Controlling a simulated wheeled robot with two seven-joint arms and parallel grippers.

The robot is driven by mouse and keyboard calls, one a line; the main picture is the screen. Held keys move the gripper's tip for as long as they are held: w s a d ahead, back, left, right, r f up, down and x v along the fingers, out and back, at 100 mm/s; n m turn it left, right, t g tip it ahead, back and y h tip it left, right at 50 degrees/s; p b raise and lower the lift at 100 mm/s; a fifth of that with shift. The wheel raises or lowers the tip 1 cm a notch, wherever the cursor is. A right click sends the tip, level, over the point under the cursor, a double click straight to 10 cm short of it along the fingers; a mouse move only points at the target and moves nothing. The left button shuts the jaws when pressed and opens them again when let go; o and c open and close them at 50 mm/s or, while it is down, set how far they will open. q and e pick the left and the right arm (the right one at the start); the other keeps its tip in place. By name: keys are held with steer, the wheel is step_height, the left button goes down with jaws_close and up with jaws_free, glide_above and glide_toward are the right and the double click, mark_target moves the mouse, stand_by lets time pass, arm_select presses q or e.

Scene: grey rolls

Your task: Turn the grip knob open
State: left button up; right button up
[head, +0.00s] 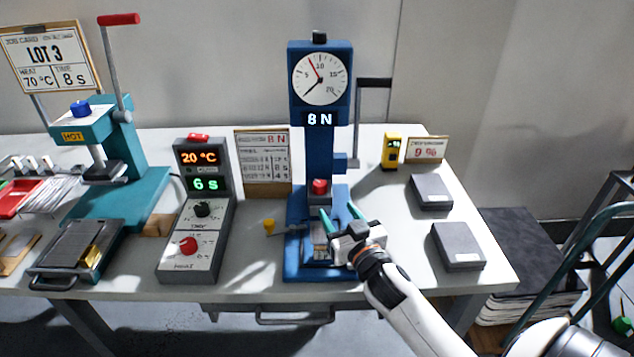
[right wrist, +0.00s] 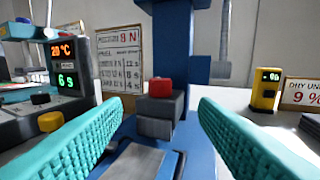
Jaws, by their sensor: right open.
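A blue tester (head: 319,150) with a round dial and an "8 N" display stands on the table. A red knob (head: 319,186) sits on its dark grip block, low on the column. In the right wrist view the red knob (right wrist: 160,87) is upright on the dark block (right wrist: 160,108), ahead of my fingers. My right gripper (head: 341,214) is open, its teal fingers apart, just in front of and slightly right of the knob. Nothing is between the fingertips, which do not touch the knob. A small yellow knob (head: 269,226) shows at the tester's left. My left gripper is out of view.
A control box (head: 195,230) reading 20 °C and 6 s stands left of the tester. A teal hot press (head: 125,195) is further left. A yellow meter (head: 391,150) and two grey boxes (head: 430,192) are on the right. A crank handle (head: 372,85) rises beside the column.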

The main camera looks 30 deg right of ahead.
mark_target(324, 190)
steer(key=w, duration=0.3)
steer(key=w+d, duration=0.1)
steer(key=w, duration=0.3)
steer(key=w+d, duration=0.1)
steer(key=w, duration=0.3)
steer(key=shift+w+d, duration=0.15)
steer(key=c, duration=0.9)
steer(key=shift+r+n+y+p, duration=0.2)
steer(key=shift+n+y+p, duration=0.3)
steer(key=shift+y+p, duration=0.4)
steer(key=shift+c, duration=0.4)
steer(key=shift+f, duration=0.15)
steer(key=o, duration=1)
